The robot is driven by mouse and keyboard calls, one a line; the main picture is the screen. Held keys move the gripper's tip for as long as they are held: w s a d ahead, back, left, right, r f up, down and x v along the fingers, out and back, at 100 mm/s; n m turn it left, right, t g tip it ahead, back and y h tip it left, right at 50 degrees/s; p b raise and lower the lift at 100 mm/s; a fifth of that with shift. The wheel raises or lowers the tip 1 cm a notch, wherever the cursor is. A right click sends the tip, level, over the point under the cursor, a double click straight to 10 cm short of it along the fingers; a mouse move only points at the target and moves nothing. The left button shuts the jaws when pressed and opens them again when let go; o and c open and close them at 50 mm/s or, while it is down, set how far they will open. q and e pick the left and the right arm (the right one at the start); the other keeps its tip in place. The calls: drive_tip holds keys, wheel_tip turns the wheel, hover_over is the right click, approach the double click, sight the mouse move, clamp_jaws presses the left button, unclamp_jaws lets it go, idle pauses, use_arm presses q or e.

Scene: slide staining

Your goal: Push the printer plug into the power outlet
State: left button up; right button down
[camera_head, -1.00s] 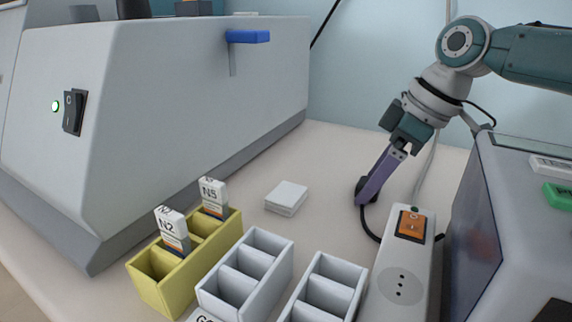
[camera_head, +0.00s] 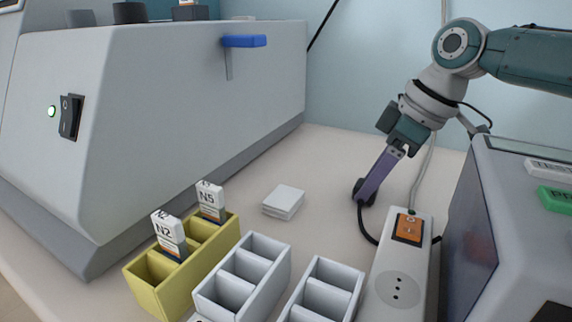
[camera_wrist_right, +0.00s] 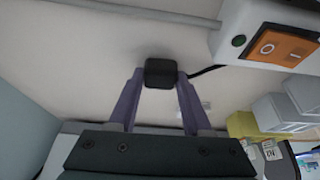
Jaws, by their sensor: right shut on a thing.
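The black printer plug (camera_head: 362,190) is at the tip of my right gripper (camera_head: 368,188), low over the table behind the power strip. In the right wrist view the plug (camera_wrist_right: 161,73) sits between the two purple fingers (camera_wrist_right: 160,88), which are shut on it. Its black cord runs from the plug toward the power strip's side. The white power strip (camera_head: 385,262) lies to the right, with an orange switch and a round outlet (camera_head: 397,290) at its near end. The outlet looks empty. The plug is apart from it. My left gripper is out of view.
A grey printer-like machine (camera_head: 500,215) stands right of the strip. White trays (camera_head: 255,275) and a yellow rack (camera_head: 160,285) with labelled slide boxes stand left of it. A white stack (camera_head: 284,201) lies mid-table. A large grey machine (camera_head: 170,130) fills the left.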

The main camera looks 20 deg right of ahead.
use_arm(q)
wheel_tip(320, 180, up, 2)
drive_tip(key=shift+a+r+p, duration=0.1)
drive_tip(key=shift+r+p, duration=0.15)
drive_tip(key=shift+p, duration=1)
use_arm(e)
wheel_tip(320, 180, up, 20)
drive_tip(key=shift+f, duration=0.1)
